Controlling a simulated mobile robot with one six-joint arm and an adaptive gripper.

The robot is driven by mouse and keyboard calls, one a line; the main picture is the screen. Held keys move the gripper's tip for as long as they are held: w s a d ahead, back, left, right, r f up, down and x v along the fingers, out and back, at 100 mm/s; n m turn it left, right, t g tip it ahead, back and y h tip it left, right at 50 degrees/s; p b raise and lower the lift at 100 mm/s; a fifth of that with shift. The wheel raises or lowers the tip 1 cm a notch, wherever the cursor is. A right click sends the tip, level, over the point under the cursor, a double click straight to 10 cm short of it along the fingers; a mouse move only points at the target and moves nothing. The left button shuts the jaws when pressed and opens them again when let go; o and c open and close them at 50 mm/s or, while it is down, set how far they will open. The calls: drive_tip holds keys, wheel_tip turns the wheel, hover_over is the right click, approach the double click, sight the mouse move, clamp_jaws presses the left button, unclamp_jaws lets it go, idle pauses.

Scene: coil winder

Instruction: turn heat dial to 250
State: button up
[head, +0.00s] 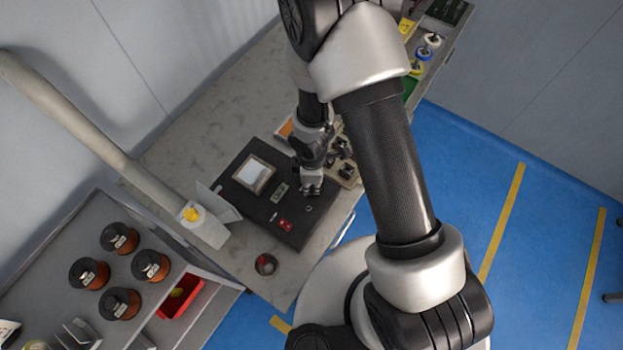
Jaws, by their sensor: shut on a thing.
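The black machine (262,222) lies on the grey bench, with a pale square window (253,174), a small display (280,192) and a red switch (286,224) on its top. My gripper (311,190) points down over the right edge of its panel, beside the display. Its fingers are shut on what appears to be the heat dial, which they hide. I cannot read the dial's setting or the display at this size. A small round knob or socket (308,208) shows just below the fingers.
A beige tray with dark parts (347,172) stands close right of my gripper. A small round pot (266,264) sits near the bench's front. A fume hood (206,222) is at left, beside a shelf with copper spools (120,237) and a red bin (181,297).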

idle(0.4)
drive_tip(key=o, duration=1.1)
drive_tip(key=shift+r, duration=0.95)
drive_tip(key=r, duration=1)
drive_tip(key=shift+s, duration=0.3)
